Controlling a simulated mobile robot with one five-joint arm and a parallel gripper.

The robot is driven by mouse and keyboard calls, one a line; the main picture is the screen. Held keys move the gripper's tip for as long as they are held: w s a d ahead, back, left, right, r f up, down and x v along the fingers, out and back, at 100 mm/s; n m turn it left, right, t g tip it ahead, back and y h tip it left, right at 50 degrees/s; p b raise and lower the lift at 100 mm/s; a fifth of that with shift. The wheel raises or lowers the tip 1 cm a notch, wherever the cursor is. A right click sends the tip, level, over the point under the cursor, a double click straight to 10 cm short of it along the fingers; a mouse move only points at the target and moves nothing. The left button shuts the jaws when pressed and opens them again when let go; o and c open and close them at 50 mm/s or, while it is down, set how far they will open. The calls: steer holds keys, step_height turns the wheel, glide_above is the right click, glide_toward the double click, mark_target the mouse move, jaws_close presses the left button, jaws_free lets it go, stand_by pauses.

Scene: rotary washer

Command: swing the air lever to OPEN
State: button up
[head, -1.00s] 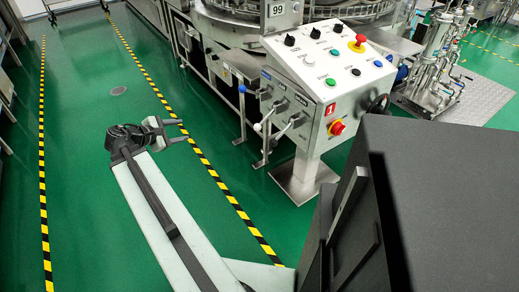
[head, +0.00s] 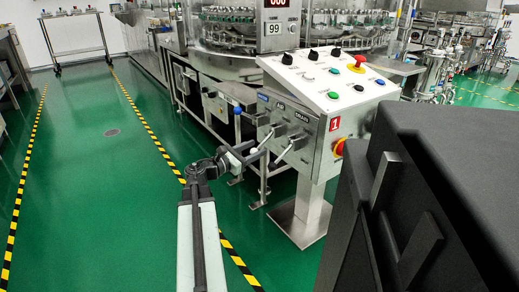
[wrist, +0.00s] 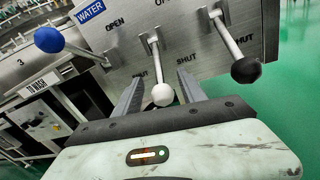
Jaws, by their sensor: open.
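The white-knobbed lever (wrist: 155,68) is the middle of three on the steel panel, in the place of the air label (head: 281,106). In the wrist view its rod hangs from the panel toward me, with OPEN printed above its pivot and SHUT to its lower right. My gripper (wrist: 160,80) is open, one finger on each side of the white knob, without visible grip. In the head view my gripper (head: 248,154) is at the panel's lower left, by the white knob.
A blue-knobbed lever (wrist: 50,40) by the WATER label is to the left. A black-knobbed lever (wrist: 245,69) is close to the right. The sloped button console (head: 333,82) stands above the levers. Green floor (head: 110,190) is clear to the left.

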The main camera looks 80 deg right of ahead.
mark_target(261, 146)
steer(key=shift+x, duration=1.4)
jaws_close()
